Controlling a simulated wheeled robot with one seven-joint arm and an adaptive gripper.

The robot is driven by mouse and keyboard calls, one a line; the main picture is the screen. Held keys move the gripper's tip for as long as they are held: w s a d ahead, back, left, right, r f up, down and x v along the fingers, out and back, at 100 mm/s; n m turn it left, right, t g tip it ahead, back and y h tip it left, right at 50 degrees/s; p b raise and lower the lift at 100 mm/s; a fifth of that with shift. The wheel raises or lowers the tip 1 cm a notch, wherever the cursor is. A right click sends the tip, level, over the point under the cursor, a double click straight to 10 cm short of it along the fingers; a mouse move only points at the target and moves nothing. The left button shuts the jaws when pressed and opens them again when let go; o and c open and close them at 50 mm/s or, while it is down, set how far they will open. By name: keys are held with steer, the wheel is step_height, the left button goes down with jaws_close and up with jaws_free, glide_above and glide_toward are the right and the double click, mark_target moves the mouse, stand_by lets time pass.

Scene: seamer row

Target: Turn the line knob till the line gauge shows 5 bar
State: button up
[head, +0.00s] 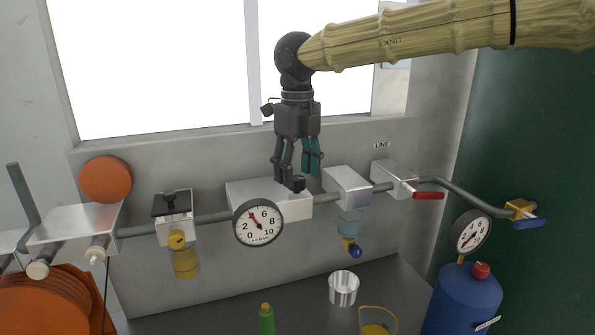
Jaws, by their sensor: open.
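My gripper (298,176) points straight down with its fingers apart, over the front of a pale regulator block (238,192). A small dark piece, apparently the line knob (299,184), shows at the block just below and between the fingertips. I cannot tell whether the fingers touch it. The round white line gauge (258,226) with a dark rim sits on the front of the block, just left of and below the gripper. Its needle points up and left, a little short of the 6; the exact reading is too small to tell.
A metal cup (343,288) and green bottle (267,319) stand below.

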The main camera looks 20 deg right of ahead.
steer(key=shift+f, duration=0.45)
steer(key=c, duration=1)
steer(key=shift+r+m+p, duration=0.15)
steer(key=shift+m+p, duration=0.15)
steer(key=shift+p, duration=0.15)
steer(key=shift+m+p, duration=0.7)
steer(key=shift+m, duration=0.3)
steer(key=shift+m+p, duration=0.9)
steer(key=shift+m, duration=0.7)
